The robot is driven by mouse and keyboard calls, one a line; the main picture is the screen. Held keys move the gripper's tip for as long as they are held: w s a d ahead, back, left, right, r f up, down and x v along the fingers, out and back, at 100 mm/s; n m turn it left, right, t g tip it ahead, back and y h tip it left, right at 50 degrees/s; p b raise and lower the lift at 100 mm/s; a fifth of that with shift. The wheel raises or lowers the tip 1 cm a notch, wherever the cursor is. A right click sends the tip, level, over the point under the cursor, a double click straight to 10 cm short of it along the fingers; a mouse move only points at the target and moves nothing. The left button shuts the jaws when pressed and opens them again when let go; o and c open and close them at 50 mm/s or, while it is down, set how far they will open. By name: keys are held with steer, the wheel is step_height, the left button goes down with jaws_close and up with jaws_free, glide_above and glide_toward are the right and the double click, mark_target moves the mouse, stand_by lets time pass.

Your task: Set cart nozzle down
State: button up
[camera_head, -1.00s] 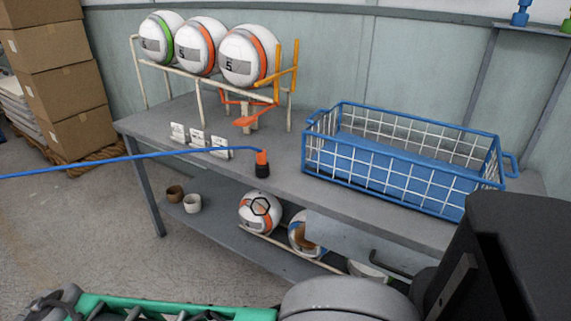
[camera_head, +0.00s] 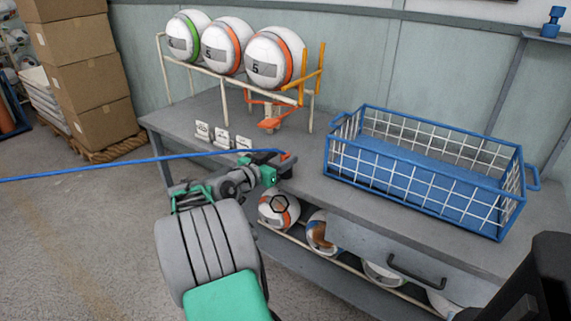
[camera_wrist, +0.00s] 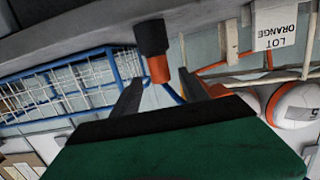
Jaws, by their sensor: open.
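The cart nozzle (camera_head: 288,155), orange with a black end, is at the front edge of the grey bench. A thin blue hose (camera_head: 120,162) runs from it to the left. In the head view my gripper (camera_head: 280,168) is beside the nozzle and hides most of it. In the wrist view, which is upside down, the nozzle (camera_wrist: 152,40) stands upright with its black end against the bench. My gripper (camera_wrist: 160,82) is open there, its two fingers apart on either side of the orange part and hose. Whether the fingers touch it cannot be told.
A blue wire basket (camera_head: 425,180) stands on the right of the bench (camera_head: 310,195). A rack (camera_head: 235,80) with three white balls stands at the back left, with small white label cards (camera_head: 220,140) in front. More balls (camera_head: 322,232) lie below. Boxes (camera_head: 95,80) are stacked left.

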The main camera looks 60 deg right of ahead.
mark_target(288, 153)
steer(key=b+x, duration=0.1)
steer(key=x, duration=0.4)
steer(key=shift+d, duration=0.3)
steer(key=shift+c, duration=0.3)
jaws_close()
